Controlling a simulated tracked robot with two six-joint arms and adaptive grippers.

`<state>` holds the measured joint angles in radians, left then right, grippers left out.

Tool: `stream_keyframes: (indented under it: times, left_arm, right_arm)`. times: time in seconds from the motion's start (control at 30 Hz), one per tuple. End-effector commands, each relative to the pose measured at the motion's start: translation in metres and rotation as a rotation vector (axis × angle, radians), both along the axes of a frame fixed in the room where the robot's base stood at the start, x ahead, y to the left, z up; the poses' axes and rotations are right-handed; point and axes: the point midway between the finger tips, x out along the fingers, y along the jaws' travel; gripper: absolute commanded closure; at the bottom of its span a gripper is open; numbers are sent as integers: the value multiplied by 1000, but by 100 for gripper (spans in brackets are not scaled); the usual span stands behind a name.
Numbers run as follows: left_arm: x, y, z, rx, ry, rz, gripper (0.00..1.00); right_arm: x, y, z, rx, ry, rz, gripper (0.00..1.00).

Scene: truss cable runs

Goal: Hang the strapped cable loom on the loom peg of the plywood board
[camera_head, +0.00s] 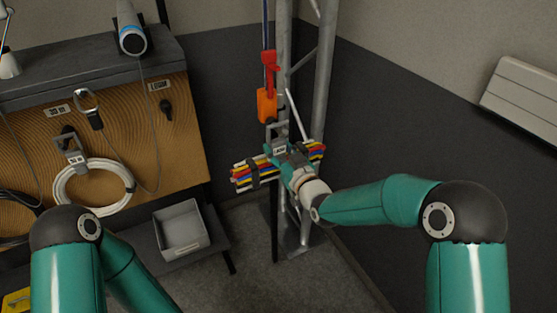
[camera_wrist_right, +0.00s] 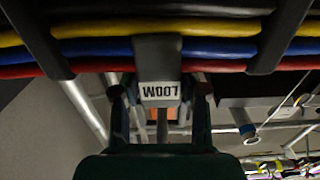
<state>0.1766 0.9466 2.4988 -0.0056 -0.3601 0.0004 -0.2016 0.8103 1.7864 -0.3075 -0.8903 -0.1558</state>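The strapped cable loom (camera_head: 242,178) is a bundle of yellow, red, blue, white and black cables with dark straps, lying roughly level in front of the metal truss. My right gripper (camera_head: 281,149) is shut on its grey hanger, labelled LOOM. In the right wrist view the bundle (camera_wrist_right: 100,48) crosses the top, with the hanger (camera_wrist_right: 159,75) between my right fingers (camera_wrist_right: 160,98). The plywood board (camera_head: 135,150) stands at the left. Its black loom peg (camera_head: 166,108), under a LOOM label (camera_head: 158,86), is bare. My left gripper is out of view.
A grey bin (camera_head: 181,229) sits on the low shelf. An orange device with a red clamp (camera_head: 267,103) hangs on the truss (camera_head: 325,60) above the loom. Open space lies between board and truss.

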Motion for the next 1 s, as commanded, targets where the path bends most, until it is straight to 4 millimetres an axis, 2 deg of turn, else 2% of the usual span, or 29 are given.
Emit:
stream_keyframes:
  times: [0.03, 0.2, 0.37, 0.4, 1.0]
  left_arm:
    - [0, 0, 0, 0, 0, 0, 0]
    - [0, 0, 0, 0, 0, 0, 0]
    - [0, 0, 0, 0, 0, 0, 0]
    - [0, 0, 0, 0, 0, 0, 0]
    - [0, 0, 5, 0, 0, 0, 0]
  right_arm:
    - [0, 0, 0, 0, 0, 0, 71]
    - [0, 0, 0, 0, 0, 0, 100]
    - [0, 0, 0, 0, 0, 0, 100]
    - [1, 0, 5, 4, -12, -2, 100]
    - [1, -1, 24, 4, -13, -2, 100]
